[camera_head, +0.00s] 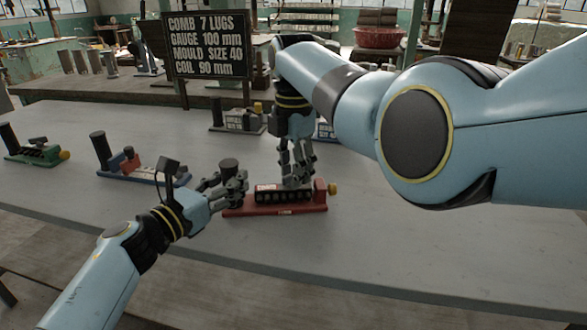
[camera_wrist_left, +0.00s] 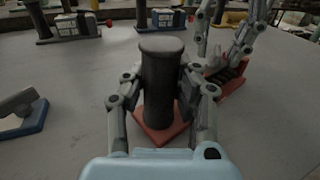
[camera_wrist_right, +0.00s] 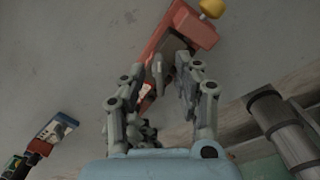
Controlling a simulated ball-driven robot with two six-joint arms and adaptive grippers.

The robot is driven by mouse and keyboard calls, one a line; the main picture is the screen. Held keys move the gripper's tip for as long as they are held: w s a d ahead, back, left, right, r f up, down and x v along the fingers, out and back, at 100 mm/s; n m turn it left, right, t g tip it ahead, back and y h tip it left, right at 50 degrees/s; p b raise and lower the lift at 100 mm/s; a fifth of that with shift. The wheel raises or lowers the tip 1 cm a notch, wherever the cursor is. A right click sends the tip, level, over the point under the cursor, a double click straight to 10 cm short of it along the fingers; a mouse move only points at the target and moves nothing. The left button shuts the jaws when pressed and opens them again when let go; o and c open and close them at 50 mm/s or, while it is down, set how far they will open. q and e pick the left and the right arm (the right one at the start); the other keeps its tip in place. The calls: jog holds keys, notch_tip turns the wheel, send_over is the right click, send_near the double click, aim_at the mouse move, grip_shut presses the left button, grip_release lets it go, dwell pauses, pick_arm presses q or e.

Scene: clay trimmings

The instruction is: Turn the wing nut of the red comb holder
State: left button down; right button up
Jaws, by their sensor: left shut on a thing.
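The red comb holder (camera_head: 275,210) lies on the grey table, with a row of dark lugs, a pale label and a yellow knob (camera_head: 333,189) at its right end. My left gripper (camera_head: 236,182) is shut around the dark upright post (camera_wrist_left: 162,80) at the holder's left end. My right gripper (camera_head: 297,180) points down over the holder's middle, its fingers apart. In the right wrist view a small grey upright piece (camera_wrist_right: 158,72), perhaps the wing nut, shows between those fingers, with the red holder (camera_wrist_right: 172,32) beyond. Fingers partly hide the nut, so contact is unclear.
A blue comb holder (camera_head: 145,176) and a green one (camera_head: 38,154) stand to the left. Another holder (camera_head: 238,120) stands behind, near the sign (camera_head: 208,46) reading comb 7 lugs. The table front is clear.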

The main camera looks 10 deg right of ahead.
grip_shut()
jog(key=shift+m, duration=0.3)
jog(key=m, duration=0.9)
jog(key=shift+s, duration=0.1)
jog(key=m, duration=0.6)
jog(key=shift+s, duration=0.1)
jog(key=m, duration=0.6)
jog(key=shift+a, duration=0.1)
jog(key=shift+m, duration=0.3)
